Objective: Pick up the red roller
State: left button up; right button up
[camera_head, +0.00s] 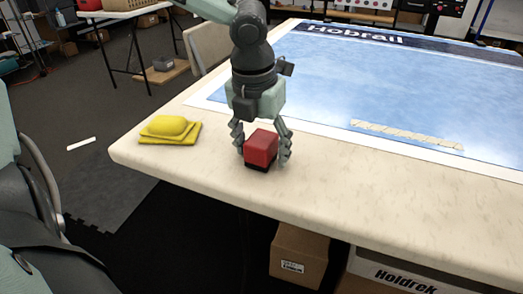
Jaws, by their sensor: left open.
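A red block with a black base (261,148), which I take for the red roller, stands on the pale table near its front edge. My left gripper (264,150) points straight down over it. Its fingers are open, one on each side of the red block. I cannot tell whether the fingers touch it. My right gripper is not in view.
A folded yellow cloth (170,129) lies on the table's left corner. A large blue printed sheet (390,90) covers the back and right of the table (360,190), with a pale strip (407,134) on it. Cardboard boxes (299,256) stand below the front edge.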

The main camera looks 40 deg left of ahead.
aim_at(262, 139)
pick_arm(q)
jog(key=c, duration=1.4)
jog(key=shift+r, duration=0.1)
jog(key=shift+r, duration=0.5)
jog(key=r, duration=0.1)
jog(key=r+p, duration=0.1)
jog(key=r, duration=0.1)
jog(key=shift+s+d+r+p, duration=0.15)
jog(key=shift+s+r+p, duration=0.15)
jog(key=shift+r+p, duration=0.05)
jog(key=shift+s+d+r, duration=0.4)
jog(key=shift+s+r, duration=0.65)
jog(key=shift+s, duration=0.75)
jog(key=shift+s+d+r, duration=0.45)
jog(key=shift+s+r, duration=0.55)
jog(key=shift+s, duration=0.75)
jog(key=shift+s+d+r, duration=0.4)
jog(key=shift+s+r, duration=0.65)
jog(key=shift+s, duration=0.75)
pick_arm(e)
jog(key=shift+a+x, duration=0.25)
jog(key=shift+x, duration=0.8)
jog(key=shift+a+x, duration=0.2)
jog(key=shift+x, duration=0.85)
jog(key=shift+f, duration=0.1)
